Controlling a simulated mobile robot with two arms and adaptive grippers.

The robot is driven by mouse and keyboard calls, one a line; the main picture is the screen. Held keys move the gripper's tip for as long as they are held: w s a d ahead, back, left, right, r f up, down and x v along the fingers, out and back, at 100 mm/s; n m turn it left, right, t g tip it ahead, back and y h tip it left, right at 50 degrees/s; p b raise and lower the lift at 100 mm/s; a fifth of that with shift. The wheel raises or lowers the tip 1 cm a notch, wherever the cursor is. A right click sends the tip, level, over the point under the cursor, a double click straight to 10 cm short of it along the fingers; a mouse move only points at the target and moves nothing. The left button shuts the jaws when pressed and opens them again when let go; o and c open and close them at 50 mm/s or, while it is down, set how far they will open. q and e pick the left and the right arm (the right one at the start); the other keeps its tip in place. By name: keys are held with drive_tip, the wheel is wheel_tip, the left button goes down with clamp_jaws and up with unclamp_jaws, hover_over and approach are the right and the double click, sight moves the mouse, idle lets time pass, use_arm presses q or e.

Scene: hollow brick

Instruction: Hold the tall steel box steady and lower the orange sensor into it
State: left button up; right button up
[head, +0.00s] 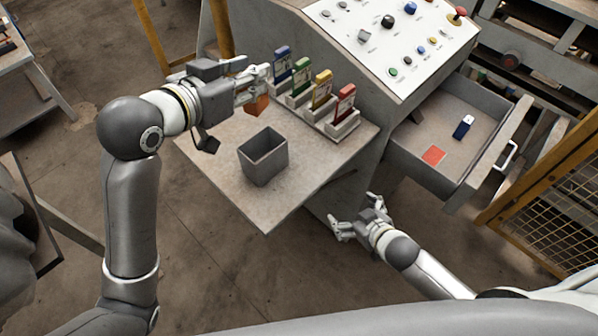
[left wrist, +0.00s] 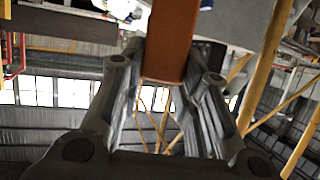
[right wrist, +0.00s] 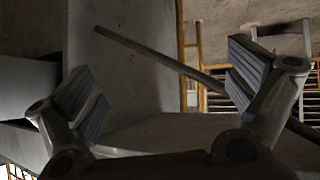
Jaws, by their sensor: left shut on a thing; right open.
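The tall steel box (head: 263,158) is a grey open-topped box standing upright on the shelf of the console. The orange sensor (head: 258,106) is in my left gripper (head: 256,92), which is shut on it above the shelf, behind and slightly left of the box in the head view. The sensor also shows between the fingers in the left wrist view (left wrist: 170,40). My right gripper (head: 358,220) is open and empty, off the front right edge of the shelf, apart from the box. It also shows open in the right wrist view (right wrist: 165,95). The inside bottom of the box is hidden.
Blue, green, yellow and red cards (head: 322,90) stand in a row of holders behind the box. A sloped button panel (head: 390,40) rises behind. The shelf's front is clear.

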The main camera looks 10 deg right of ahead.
drive_tip(key=a+r, duration=0.2)
drive_tip(key=r, duration=0.2)
drive_tip(key=a+r+t+y, duration=0.1)
drive_tip(key=a+r, duration=0.1)
drive_tip(key=r, duration=0.2)
drive_tip(key=a+r+n+y, duration=0.1)
drive_tip(key=r, duration=0.3)
drive_tip(key=shift+w+a+r+t, duration=0.35)
drive_tip(key=shift+a+r+t, duration=0.05)
drive_tip(key=n+y, duration=0.2)
drive_tip(key=y, duration=0.2)
approach(256, 150)
drive_tip(key=v, duration=0.5)
drive_tip(key=shift+w+r, duration=0.1)
drive_tip(key=shift+w, duration=0.05)
drive_tip(key=shift+w+a, duration=0.2)
drive_tip(key=x, duration=1.1)
drive_tip(key=c, duration=1.1)
use_arm(q)
drive_tip(key=shift+m+h, duration=0.3)
wheel_tip(256, 150, down, 6)
drive_tip(key=shift+a+r, duration=0.1)
drive_tip(key=shift+a, duration=0.05)
use_arm(e)
drive_tip(key=shift+o, duration=0.2)
use_arm(q)
drive_tip(key=shift+f, duration=1.85)
